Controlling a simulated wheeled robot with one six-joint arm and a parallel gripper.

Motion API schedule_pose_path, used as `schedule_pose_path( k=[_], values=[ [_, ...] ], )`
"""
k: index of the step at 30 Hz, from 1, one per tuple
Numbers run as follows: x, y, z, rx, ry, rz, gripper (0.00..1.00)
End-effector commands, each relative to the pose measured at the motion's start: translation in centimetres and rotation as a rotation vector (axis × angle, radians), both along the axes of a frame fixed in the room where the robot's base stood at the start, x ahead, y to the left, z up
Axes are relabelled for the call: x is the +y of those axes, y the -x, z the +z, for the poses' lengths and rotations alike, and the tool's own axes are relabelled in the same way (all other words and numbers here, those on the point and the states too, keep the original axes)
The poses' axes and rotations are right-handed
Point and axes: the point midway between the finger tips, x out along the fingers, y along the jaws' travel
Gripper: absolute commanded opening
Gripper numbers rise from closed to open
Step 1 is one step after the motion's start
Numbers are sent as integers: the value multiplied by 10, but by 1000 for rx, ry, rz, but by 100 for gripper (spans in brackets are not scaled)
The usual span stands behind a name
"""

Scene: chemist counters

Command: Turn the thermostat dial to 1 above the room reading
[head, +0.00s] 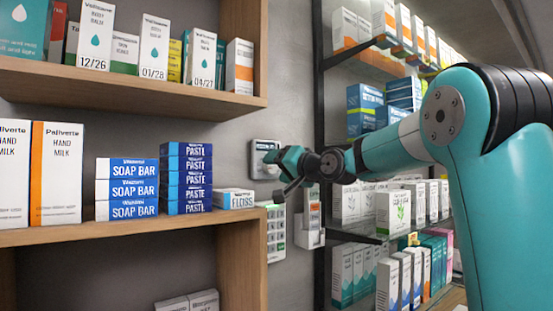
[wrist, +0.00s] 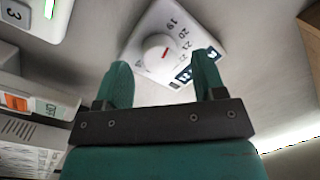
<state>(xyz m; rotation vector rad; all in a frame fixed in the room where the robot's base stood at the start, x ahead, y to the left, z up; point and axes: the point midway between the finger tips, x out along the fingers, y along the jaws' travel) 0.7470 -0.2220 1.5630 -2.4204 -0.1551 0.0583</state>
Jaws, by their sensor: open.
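The thermostat is a white square plate on the grey wall, partly behind my gripper in the head view (head: 265,148). In the wrist view the thermostat (wrist: 146,28) appears tilted, with a round white dial (wrist: 155,46) bearing a short red mark. Numbers 19, 20, 21 and at least one more curve beside the dial. A dark display (wrist: 184,76) sits at the plate's edge, partly covered by a finger; its reading is not legible. My gripper (wrist: 163,62) is open, with its teal fingers apart on either side of the dial in the picture. In the head view my gripper (head: 283,164) is close to the thermostat; contact cannot be told.
A keypad (head: 276,238) and a small wall-mounted holder (head: 311,225) are below the thermostat. A wooden shelf (head: 120,234) with boxes, including floss (head: 234,199), stands to the left. A dark-framed rack (head: 321,90) of boxes is to the right.

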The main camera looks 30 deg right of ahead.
Motion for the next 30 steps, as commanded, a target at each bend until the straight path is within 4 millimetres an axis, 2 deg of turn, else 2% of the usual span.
schedule_pose_path(
  k=[4,12,13,19,30],
  values=[
    [2,-10,1,0,0,1,64],
    [2,-11,-1,0,1,0,64],
    [2,-11,-1,0,1,0,61],
    [2,-11,-1,0,1,0,15],
    [2,-11,-1,1,-45,1,14]
  ],
)
